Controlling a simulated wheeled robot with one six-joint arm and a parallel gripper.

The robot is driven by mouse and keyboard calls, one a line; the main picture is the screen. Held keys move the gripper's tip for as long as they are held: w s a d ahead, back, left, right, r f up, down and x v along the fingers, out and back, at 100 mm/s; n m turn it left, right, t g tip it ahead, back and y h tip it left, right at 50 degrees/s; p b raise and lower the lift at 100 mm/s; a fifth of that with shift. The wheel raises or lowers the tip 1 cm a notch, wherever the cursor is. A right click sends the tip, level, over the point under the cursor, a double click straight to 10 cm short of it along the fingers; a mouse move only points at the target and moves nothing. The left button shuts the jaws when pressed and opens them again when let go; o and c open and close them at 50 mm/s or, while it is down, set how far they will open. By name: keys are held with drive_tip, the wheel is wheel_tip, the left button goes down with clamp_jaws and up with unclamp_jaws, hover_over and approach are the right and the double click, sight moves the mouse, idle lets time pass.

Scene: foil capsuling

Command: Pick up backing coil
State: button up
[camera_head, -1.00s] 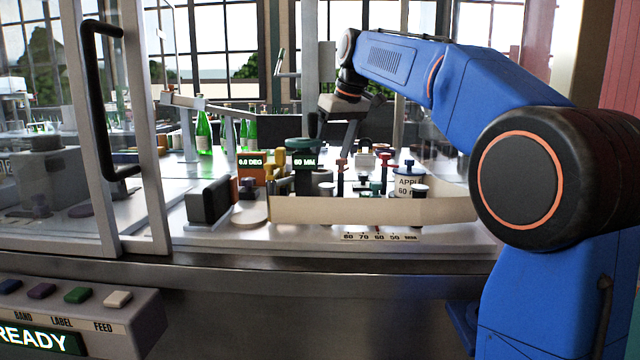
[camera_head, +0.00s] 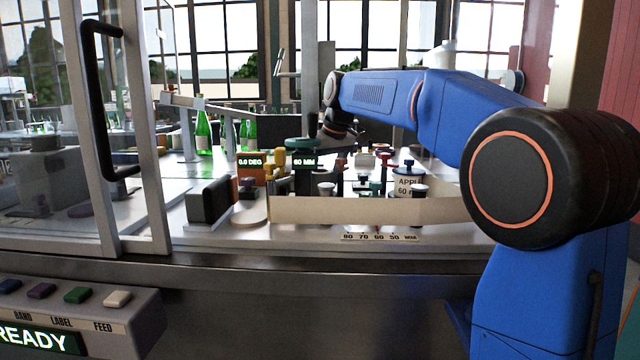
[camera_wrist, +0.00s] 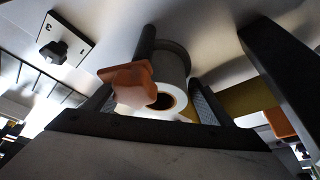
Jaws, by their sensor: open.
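In the wrist view a white roll with a hollow orange-brown core, which looks like the backing coil (camera_wrist: 170,88), shows between the two fingers. An orange-brown lobed knob (camera_wrist: 128,84) on a dark post overlaps its left side. A grey rounded part lies behind the roll. My gripper (camera_wrist: 152,92) is open, with one finger on each side of the roll in the picture. I cannot tell whether either finger touches it. In the head view my wrist hangs over the back of the worktop, and the coil cannot be made out there.
A long tan strip (camera_head: 350,210) stands along the worktop's front. Dark posts, knobs and an "APPL" container (camera_head: 407,182) crowd behind it. Green bottles (camera_head: 204,132) stand at the back left. A glass door with a black handle (camera_head: 98,100) is at left. A dark bar (camera_wrist: 280,75) is right in the wrist view.

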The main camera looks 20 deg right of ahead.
drive_tip(key=c, duration=1.2)
drive_tip(key=shift+r, duration=0.2)
